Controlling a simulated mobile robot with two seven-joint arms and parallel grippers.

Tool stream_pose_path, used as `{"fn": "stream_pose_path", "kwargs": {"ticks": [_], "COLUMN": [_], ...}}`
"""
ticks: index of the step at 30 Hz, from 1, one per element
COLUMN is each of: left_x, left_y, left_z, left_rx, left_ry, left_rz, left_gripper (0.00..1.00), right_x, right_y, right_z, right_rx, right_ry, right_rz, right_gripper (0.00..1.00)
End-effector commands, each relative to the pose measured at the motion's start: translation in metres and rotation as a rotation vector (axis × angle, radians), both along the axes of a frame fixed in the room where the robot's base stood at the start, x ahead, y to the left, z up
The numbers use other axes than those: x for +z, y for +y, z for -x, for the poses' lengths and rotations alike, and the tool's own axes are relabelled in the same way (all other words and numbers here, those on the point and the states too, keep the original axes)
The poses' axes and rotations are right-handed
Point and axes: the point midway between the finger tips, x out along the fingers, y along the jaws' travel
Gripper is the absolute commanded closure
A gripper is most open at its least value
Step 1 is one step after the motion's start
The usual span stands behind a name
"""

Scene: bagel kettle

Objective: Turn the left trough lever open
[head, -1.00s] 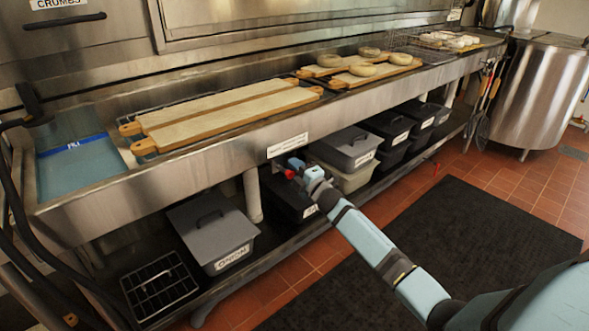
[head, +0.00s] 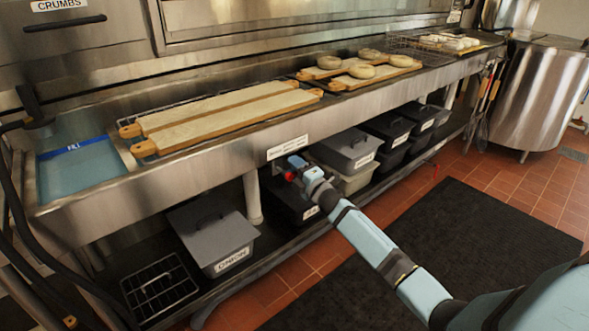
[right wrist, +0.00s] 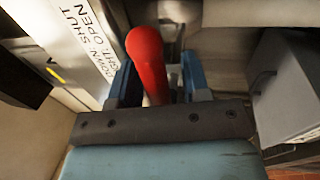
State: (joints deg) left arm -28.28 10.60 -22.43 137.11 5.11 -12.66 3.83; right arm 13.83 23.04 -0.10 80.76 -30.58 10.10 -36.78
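The red trough lever (head: 289,176) shows as a small red spot under the trough front in the head view, mostly hidden by my right gripper (head: 298,167). In the right wrist view the red lever (right wrist: 147,62) stands between the two blue fingers of my right gripper (right wrist: 158,85). The fingers are apart, with a gap visible between the lever and the right finger. Whether the left finger touches the lever, I cannot tell. A label (right wrist: 90,42) beside the lever reads down shut, right open. My left gripper is not in view.
The steel trough (head: 220,150) holds long boards (head: 225,115) above my gripper. Lidded bins (head: 352,148) stand on the shelf below, close to my arm. A grey onion bin (head: 212,235) is further left. A dark mat (head: 480,225) lies on the tiled floor.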

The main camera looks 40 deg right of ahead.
Motion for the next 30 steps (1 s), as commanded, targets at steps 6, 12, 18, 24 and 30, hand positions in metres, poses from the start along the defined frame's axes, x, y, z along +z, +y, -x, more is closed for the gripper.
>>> {"fn": "stream_pose_path", "kwargs": {"ticks": [6, 12, 18, 24, 30], "left_x": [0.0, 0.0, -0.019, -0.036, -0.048], "left_y": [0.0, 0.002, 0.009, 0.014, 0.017], "left_z": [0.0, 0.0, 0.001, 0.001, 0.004], "left_rx": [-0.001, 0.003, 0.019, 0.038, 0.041], "left_ry": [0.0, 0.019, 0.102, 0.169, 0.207], "left_rz": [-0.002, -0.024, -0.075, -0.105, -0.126], "left_gripper": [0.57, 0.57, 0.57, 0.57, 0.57], "right_x": [-0.001, -0.005, -0.014, -0.022, -0.026], "right_y": [0.0, -0.002, -0.006, -0.009, -0.011], "right_z": [0.002, 0.028, 0.074, 0.113, 0.132], "right_rx": [0.0, 0.0, 0.0, -0.001, 0.0], "right_ry": [0.001, 0.003, 0.003, 0.003, 0.001], "right_rz": [-0.002, -0.003, -0.003, -0.002, -0.001], "right_gripper": [0.57, 0.57, 0.57, 0.57, 0.57]}}
